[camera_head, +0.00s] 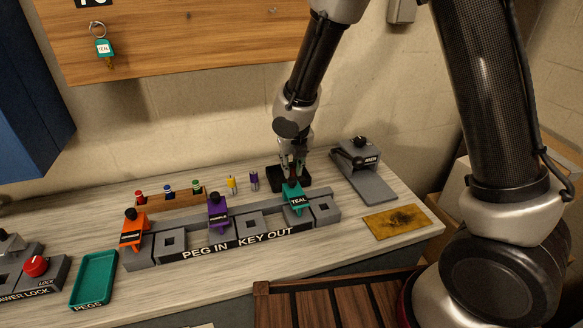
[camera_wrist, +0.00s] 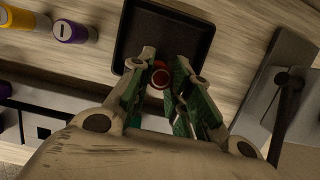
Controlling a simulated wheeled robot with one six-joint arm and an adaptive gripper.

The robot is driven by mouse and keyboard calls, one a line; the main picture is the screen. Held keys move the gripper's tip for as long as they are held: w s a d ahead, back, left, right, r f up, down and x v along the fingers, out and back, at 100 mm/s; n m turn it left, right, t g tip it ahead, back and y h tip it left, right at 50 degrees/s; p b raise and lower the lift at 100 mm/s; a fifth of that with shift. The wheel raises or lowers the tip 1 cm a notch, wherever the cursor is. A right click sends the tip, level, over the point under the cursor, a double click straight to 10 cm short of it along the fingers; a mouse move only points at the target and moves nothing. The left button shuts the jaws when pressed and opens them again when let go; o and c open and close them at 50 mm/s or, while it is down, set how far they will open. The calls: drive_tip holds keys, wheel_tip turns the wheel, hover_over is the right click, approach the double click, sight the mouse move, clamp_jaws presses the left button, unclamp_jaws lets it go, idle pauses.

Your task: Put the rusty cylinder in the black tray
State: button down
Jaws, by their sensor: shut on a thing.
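The black tray (camera_head: 276,180) stands on the table behind the teal end of the peg strip. It also fills the top middle of the wrist view (camera_wrist: 135,40). My gripper (camera_head: 292,170) is at the tray and looks to be over its front part. In the wrist view my gripper (camera_wrist: 163,80) is shut on the rusty cylinder (camera_wrist: 161,78), a small reddish-brown round piece seen end-on between the fingertips. In the head view the cylinder is too small to tell. I cannot tell whether it touches the tray floor.
A grey peg strip with orange, purple (camera_head: 218,213) and teal (camera_head: 294,199) holders runs in front of the tray. A green tray (camera_head: 94,280) is at front left.

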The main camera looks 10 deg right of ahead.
drive_tip(key=shift+f, duration=0.35)
drive_tip(key=shift+f, duration=0.1)
drive_tip(key=c, duration=1.3)
unclamp_jaws()
